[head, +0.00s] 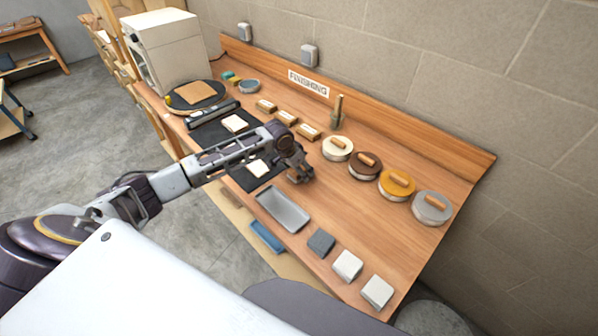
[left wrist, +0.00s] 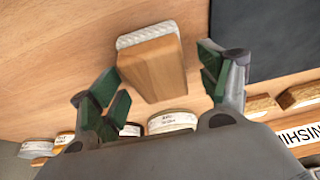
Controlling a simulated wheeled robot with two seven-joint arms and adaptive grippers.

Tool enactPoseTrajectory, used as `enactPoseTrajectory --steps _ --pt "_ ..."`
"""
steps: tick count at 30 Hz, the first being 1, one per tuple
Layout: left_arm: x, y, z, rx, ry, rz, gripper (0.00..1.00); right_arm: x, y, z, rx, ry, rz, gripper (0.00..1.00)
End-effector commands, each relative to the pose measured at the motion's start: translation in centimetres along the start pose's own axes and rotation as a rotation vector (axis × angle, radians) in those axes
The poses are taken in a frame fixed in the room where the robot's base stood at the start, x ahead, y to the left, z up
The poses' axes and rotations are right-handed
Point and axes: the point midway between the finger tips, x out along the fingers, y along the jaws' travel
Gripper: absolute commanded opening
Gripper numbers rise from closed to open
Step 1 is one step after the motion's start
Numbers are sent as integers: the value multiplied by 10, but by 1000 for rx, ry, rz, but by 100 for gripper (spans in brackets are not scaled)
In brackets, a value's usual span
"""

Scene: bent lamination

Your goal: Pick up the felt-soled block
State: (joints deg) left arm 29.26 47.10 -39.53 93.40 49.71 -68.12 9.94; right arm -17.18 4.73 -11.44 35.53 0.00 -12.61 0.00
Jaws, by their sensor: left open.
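A wooden block with a white, fuzzy sole (left wrist: 153,66) lies on the bench in the left wrist view. The white sole shows along its far edge, the wood faces the camera. My left gripper (left wrist: 160,78) is open, with its green-padded fingers on either side of the block and visible gaps to it. In the head view my left gripper (head: 300,175) hangs low over the bench, between the dark mat and the round tins. There the gripper and arm hide the block, so I cannot make it out. My right gripper is not in view.
A dark mat (head: 205,135) with pale squares lies to the left. Several wooden-backed blocks (head: 287,117) and a brush (head: 338,108) stand behind. Round tins (head: 397,185) line the right back. A grey tray (head: 283,210) and small squares (head: 347,265) lie near the front edge.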

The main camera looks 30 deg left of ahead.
Motion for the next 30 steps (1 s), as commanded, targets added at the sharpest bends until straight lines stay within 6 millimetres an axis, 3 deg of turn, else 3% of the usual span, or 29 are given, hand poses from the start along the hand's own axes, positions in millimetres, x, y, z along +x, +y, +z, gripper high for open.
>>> enactPoseTrajectory --steps 15,26,30 --pt "2 0 0 1 0 0 76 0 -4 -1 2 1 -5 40" --pt "2 0 0 1 0 0 29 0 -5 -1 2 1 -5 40" --pt "2 0 0 1 0 0 27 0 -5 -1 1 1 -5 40"
